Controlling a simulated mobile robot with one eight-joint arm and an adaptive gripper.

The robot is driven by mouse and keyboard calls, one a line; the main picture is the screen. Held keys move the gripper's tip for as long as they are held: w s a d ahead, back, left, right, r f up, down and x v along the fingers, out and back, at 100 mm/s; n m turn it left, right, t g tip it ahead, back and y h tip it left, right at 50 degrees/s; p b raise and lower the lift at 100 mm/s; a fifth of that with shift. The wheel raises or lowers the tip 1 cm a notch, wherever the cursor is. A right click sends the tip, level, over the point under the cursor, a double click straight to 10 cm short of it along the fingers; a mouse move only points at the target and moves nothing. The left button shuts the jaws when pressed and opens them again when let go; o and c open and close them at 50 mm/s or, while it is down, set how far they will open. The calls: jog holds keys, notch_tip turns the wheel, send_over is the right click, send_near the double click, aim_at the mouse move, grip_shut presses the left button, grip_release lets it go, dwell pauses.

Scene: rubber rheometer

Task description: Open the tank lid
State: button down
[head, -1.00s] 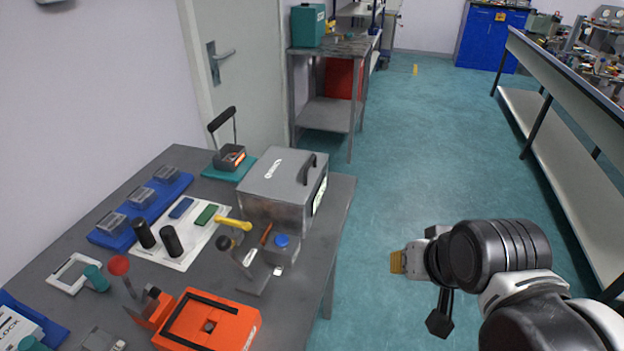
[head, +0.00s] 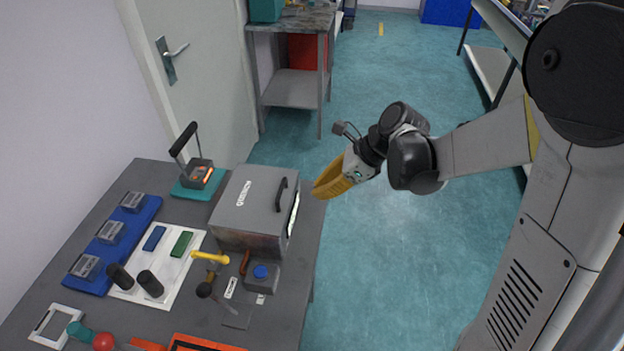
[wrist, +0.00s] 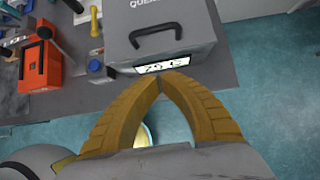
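The tank (head: 231,239) is a grey metal box at the right edge of the table. Its lid (head: 248,200) is flat, grey and closed, with a dark arched handle (head: 281,194) near the right side. In the wrist view the handle (wrist: 154,33) lies ahead of the fingers, above a lit display (wrist: 163,64) on the tank's side. My gripper (head: 316,190) has yellow fingers and is just right of the tank, apart from the handle. In the wrist view its fingertips (wrist: 161,78) meet with nothing visible between them.
An orange box (wrist: 40,67) stands on the table, with a small blue-capped block (head: 262,278) and a yellow-handled tool (head: 210,258) near the tank. A teal-based device (head: 196,178) is behind it. Floor to the right is clear.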

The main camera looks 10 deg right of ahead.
aim_at(289, 200)
jog(key=b+x, duration=0.2)
jog(key=x, duration=0.6)
jog(key=shift+d, duration=0.15)
jog(key=shift+w+a+r+b, duration=0.2)
jog(key=shift+a+r, duration=0.2)
jog(key=shift+r, duration=0.2)
jog(key=shift+w+a+r+b, duration=0.15)
jog(key=shift+a+r, duration=0.25)
jog(key=shift+r, duration=0.25)
jog(key=shift+w+a+r, duration=0.1)
jog(key=shift+a+r, duration=0.15)
jog(key=shift+r, duration=0.25)
